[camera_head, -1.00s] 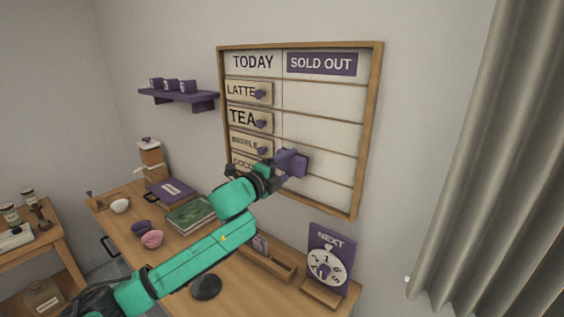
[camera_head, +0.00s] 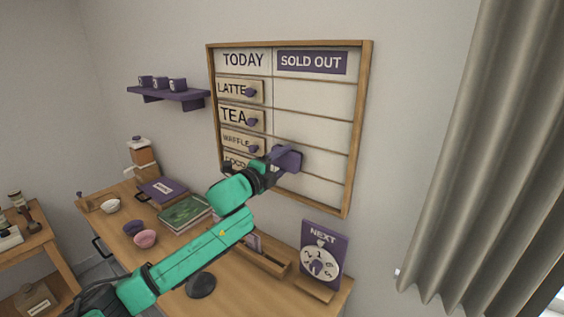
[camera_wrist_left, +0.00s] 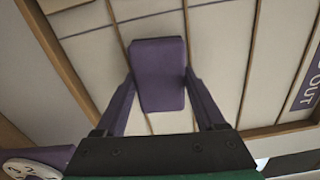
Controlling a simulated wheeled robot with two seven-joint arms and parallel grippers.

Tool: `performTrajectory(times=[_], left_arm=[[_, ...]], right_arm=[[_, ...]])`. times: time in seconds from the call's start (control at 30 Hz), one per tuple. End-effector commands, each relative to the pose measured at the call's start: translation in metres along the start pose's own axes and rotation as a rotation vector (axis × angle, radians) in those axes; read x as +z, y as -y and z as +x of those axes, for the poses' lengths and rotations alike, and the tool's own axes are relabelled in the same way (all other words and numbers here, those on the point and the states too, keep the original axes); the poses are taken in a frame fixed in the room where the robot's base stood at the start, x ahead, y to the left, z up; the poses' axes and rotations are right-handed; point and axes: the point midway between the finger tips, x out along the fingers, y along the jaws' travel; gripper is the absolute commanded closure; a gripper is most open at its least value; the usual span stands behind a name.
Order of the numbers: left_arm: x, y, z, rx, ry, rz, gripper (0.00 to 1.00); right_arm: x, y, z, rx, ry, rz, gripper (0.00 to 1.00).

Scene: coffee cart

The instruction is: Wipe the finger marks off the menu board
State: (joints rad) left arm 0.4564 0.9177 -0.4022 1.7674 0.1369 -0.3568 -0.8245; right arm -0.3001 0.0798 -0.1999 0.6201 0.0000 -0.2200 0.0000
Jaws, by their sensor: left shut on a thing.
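The menu board (camera_head: 315,130) hangs on the wall in a wooden frame, with TODAY and SOLD OUT columns. Plates reading LATTE, TEA, WAFFLE and a partly hidden one sit in its left column. My left gripper (camera_head: 275,158) is shut on a purple wiping block (camera_head: 290,159) at the lower middle of the board. The block also shows between the fingers in the left wrist view (camera_wrist_left: 158,75), against the pale panel; whether it touches cannot be told. I make out no finger marks. My right gripper is out of view.
A desk (camera_head: 235,295) below holds a NEXT dial sign (camera_head: 323,255), a wooden tray (camera_head: 270,262), books (camera_head: 185,212) and bowls (camera_head: 145,239). A shelf with cups (camera_head: 168,94) is left of the board; a curtain (camera_head: 470,150) hangs right.

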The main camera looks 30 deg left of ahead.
Motion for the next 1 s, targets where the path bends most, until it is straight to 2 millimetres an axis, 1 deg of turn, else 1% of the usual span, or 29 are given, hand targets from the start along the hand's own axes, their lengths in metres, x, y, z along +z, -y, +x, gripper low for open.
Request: performTrajectory(times=[0.77,0.87,1.0], left_arm=[[-0.001,0.001,0.015,-0.001,-0.002,0.000,0.73],[-0.007,0.000,0.014,0.000,-0.003,-0.001,0.73],[-0.023,0.002,0.013,-0.001,-0.003,-0.001,0.73]], right_arm=[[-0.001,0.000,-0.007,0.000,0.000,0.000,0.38],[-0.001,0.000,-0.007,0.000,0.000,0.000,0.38],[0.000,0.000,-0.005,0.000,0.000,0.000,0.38]])
